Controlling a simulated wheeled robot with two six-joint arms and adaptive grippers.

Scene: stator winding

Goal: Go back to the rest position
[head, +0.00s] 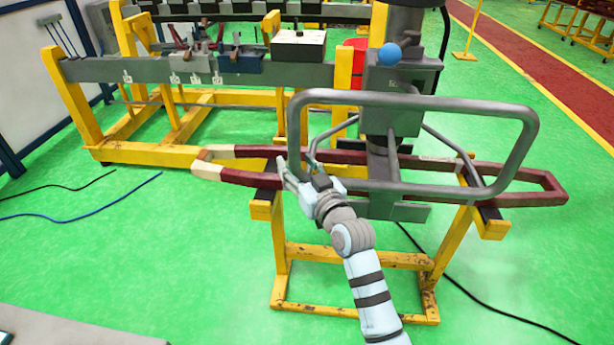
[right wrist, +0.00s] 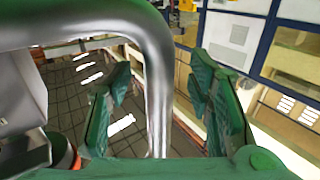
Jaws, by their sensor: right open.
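My right gripper (head: 290,172) is at the lower left corner of a grey tubular handle frame (head: 420,97). In the right wrist view its green fingers (right wrist: 158,85) are spread apart, with the grey bar (right wrist: 157,100) passing between them. The gap on both sides of the bar shows it is not clamped. The handle frame belongs to a grey machine head (head: 392,108) with a blue ball knob (head: 390,54). My left gripper is out of view.
A dark red coil loop (head: 540,198) with a pale left end lies across a yellow stand (head: 278,240), close by the right gripper. A yellow and grey rack (head: 100,70) stands behind. Cables (head: 85,212) lie on the green floor, otherwise mostly clear at left.

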